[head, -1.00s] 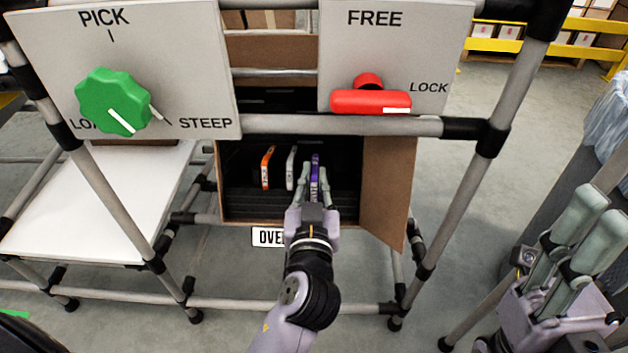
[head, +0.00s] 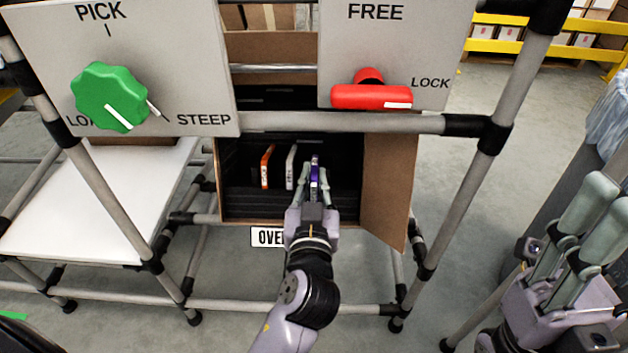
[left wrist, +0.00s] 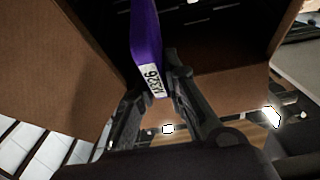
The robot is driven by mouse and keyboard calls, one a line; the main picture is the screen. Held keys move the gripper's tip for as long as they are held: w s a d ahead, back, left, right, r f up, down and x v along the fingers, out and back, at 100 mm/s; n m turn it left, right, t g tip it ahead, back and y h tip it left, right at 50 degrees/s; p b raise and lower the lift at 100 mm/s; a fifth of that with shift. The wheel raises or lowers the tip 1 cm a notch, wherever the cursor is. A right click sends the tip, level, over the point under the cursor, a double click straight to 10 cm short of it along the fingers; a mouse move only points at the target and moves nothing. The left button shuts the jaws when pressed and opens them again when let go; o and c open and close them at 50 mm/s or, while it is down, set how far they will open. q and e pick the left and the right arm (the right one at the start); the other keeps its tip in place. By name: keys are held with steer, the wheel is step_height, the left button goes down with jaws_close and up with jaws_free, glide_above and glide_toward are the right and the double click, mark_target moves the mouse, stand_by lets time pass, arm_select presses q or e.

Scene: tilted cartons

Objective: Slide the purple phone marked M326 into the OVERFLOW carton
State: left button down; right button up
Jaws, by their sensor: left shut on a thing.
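My left gripper (head: 314,188) is shut on the purple phone (head: 315,165), which stands on edge in the mouth of the OVERFLOW carton (head: 386,190). In the left wrist view the purple phone (left wrist: 146,35) shows a white label that reads M326 between my left fingers (left wrist: 150,98). Its far end is cut off by the frame. An orange phone (head: 266,167) and a white phone (head: 291,167) stand on edge inside the carton, left of it. My right gripper (head: 603,205) is empty, with its fingers apart, at the right edge.
A panel with a green knob (head: 110,97) and a panel with a red handle (head: 371,96) sit above the carton. A grey pipe (head: 340,123) crosses over its opening. A white shelf (head: 95,200) lies to the left. The carton's dark interior is free right of the purple phone.

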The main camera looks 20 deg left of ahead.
arm_select(q)
steer(key=shift+w+f, duration=0.1)
steer(key=shift+w, duration=0.1)
stand_by(0.5)
steer(key=shift+w+a+f+b, duration=0.15)
steer(key=shift+w+a+f, duration=0.1)
steer(key=shift+w, duration=0.25)
steer(key=shift+w+a+f+b, duration=0.15)
steer(key=shift+w+f, duration=0.1)
steer(key=shift+w, duration=0.25)
steer(key=shift+w+f+b, duration=0.4)
steer(key=shift+f+b, duration=0.05)
steer(key=shift+f, duration=0.05)
steer(key=shift+w+a+f, duration=0.25)
steer(key=shift+w+f, duration=0.1)
steer(key=shift+w, duration=0.4)
stand_by(1.6)
stand_by(0.5)
steer(key=c, duration=1.6)
jaws_free()
